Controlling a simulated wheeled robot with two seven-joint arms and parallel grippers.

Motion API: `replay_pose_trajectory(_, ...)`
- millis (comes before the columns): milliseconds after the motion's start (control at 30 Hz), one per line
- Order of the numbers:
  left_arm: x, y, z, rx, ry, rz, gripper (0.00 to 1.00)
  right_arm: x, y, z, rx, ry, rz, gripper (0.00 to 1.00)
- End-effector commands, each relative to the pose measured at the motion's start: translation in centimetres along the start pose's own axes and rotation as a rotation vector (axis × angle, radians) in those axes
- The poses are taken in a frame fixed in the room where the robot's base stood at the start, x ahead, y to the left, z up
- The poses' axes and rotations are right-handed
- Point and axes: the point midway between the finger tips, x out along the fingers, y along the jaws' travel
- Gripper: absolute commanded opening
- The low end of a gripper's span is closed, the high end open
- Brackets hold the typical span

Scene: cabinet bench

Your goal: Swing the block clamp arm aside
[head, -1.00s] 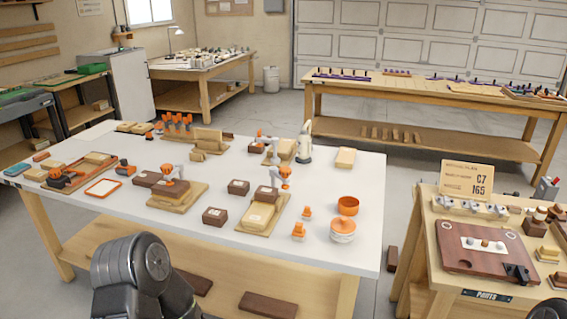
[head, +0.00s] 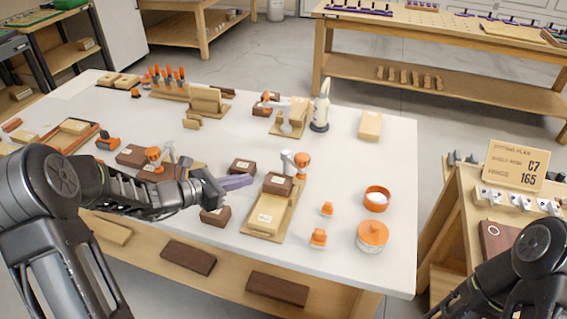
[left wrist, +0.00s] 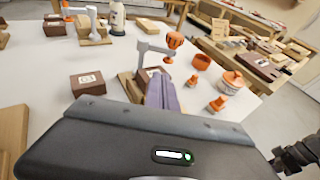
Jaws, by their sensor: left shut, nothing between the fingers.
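A block clamp stands on the white bench right of centre in the head view. It has a wooden base (head: 255,222), a dark brown block (head: 278,184), and a grey arm (head: 288,160) with an orange knob (head: 302,160). In the left wrist view the grey clamp arm (left wrist: 153,47) and orange knob (left wrist: 175,40) show beyond my fingers. My left gripper (head: 248,181) is shut and empty, its purple fingers just left of the clamp and pointing toward it. The fingers (left wrist: 161,92) hide part of the clamp in the wrist view. My right gripper is out of view.
Similar clamps stand to the left (head: 154,155) and behind (head: 285,128). Loose dark blocks (head: 242,166) lie near my left gripper. Small orange pieces (head: 318,238), an orange bowl (head: 377,198) and a lidded pot (head: 372,236) stand to the right.

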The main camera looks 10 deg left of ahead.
Motion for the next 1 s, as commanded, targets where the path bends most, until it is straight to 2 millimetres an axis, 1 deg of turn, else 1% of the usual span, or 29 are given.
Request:
replay_pose_trajectory(267,0.3,-0.1,-0.1,0.001,0.002,-0.003,0.0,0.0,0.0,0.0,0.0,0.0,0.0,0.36)
replay_pose_trajectory(367,0.9,-0.2,-0.1,0.0,0.003,-0.004,0.0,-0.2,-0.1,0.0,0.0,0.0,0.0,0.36)
replay_pose_trajectory(467,2.0,-0.2,-0.1,0.0,0.004,-0.006,0.0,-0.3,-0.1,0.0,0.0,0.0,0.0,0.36)
replay_pose_trajectory(567,3.5,-0.2,-0.1,0.001,0.004,-0.007,0.0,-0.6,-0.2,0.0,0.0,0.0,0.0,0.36)
replay_pose_trajectory(900,10.3,-0.3,-0.1,0.002,0.005,-0.007,0.0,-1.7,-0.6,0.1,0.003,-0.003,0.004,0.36)
replay_pose_trajectory(1000,11.8,-0.3,0.6,0.002,0.004,-0.005,0.0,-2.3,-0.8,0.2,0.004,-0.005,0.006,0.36)
